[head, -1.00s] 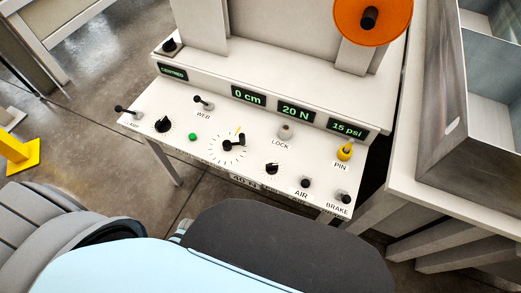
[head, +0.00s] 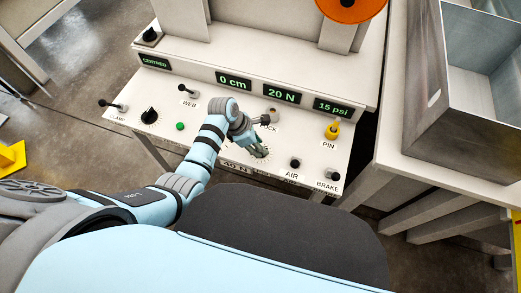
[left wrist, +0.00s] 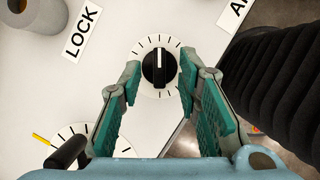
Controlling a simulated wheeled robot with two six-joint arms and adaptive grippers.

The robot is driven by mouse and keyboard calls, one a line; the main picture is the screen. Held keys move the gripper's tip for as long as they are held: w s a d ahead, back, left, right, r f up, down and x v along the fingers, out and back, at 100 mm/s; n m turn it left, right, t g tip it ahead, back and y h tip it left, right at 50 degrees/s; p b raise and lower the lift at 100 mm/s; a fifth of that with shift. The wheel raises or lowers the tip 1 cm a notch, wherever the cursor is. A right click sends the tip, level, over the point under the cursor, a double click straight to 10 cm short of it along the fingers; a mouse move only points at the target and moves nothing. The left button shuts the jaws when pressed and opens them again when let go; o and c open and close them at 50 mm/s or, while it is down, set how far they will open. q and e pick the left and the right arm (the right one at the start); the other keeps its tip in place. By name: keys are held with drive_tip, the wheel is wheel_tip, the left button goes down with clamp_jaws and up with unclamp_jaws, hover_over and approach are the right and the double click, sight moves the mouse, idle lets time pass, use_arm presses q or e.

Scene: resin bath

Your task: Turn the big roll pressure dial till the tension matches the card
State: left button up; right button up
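My left gripper (head: 260,152) is over the panel, open and empty. In the left wrist view its fingers (left wrist: 157,98) are apart, with a small black knob (left wrist: 157,68) with a white line showing between their tips. I cannot tell whether they touch it. The big dial (left wrist: 78,133), with a black handle and a yellow mark, is at lower left in that view, partly cut off and covered. In the head view my arm mostly hides it. The card (head: 236,167) on the panel's front edge reads 40 N. The tension display (head: 282,96) reads 20 N. My right gripper is not in view.
A green button (head: 180,126) and a black knob (head: 149,115) sit left. A metal tank (head: 470,90) stands right.

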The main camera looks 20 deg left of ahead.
use_arm(q)
drive_tip(key=shift+x, duration=0.8)
drive_tip(key=shift+c, duration=0.3)
clamp_jaws()
